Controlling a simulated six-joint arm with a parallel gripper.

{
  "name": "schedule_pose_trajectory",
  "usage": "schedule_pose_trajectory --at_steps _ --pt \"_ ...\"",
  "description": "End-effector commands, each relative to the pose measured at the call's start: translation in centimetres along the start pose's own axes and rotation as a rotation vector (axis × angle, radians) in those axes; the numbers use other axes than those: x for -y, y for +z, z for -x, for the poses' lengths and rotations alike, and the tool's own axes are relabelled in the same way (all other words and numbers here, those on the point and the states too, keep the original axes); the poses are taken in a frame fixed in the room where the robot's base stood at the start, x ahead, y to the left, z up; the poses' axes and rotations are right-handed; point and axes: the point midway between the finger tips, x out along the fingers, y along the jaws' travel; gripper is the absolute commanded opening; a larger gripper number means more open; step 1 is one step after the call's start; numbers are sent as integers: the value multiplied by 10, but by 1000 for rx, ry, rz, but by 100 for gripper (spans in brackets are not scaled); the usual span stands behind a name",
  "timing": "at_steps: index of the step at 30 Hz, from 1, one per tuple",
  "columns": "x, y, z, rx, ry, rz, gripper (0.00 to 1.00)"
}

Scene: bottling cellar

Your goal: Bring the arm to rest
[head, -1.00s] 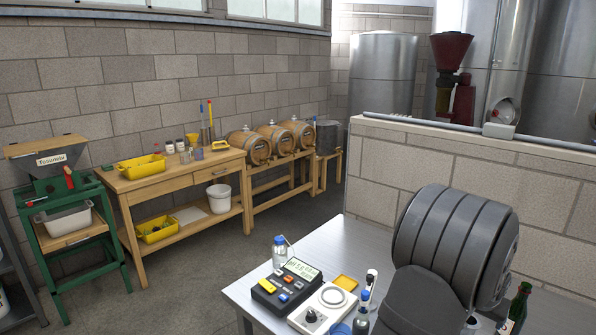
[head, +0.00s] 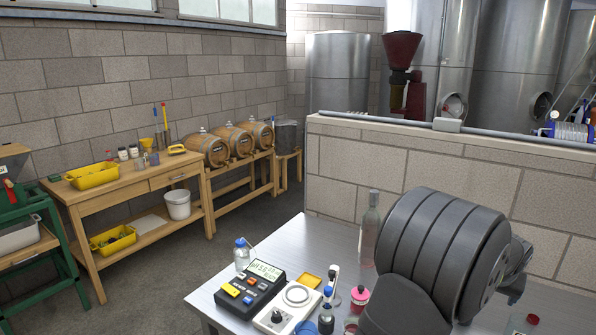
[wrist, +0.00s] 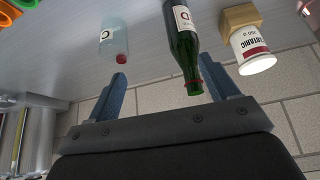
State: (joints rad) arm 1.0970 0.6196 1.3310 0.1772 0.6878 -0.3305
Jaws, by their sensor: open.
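In the wrist view my gripper (wrist: 164,80) has its two blue fingers wide apart. A green bottle (wrist: 182,40) with a pale label shows beyond them, its neck close to the right finger in the picture; I see nothing clasped. A clear bottle (wrist: 115,38) with a red cap shows beyond the left finger. In the head view my grey arm stands over the right part of the metal table (head: 290,250); my fingers do not show there.
A meter (head: 253,287), a white stirrer (head: 287,309) and several small bottles crowd the table left of my arm. A tall clear bottle (head: 370,225) stands close behind it. A low block wall (head: 400,170) backs the table. A white tub (wrist: 251,48) shows in the wrist view.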

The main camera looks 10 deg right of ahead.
Motion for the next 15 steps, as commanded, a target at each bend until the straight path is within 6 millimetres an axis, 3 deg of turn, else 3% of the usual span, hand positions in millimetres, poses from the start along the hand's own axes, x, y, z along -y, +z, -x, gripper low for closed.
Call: schedule_pose_trajectory --at_steps 6,15 --pt "-13 -27 -12 0 7 -11 79" --pt "-18 -43 -19 1 10 -16 79"
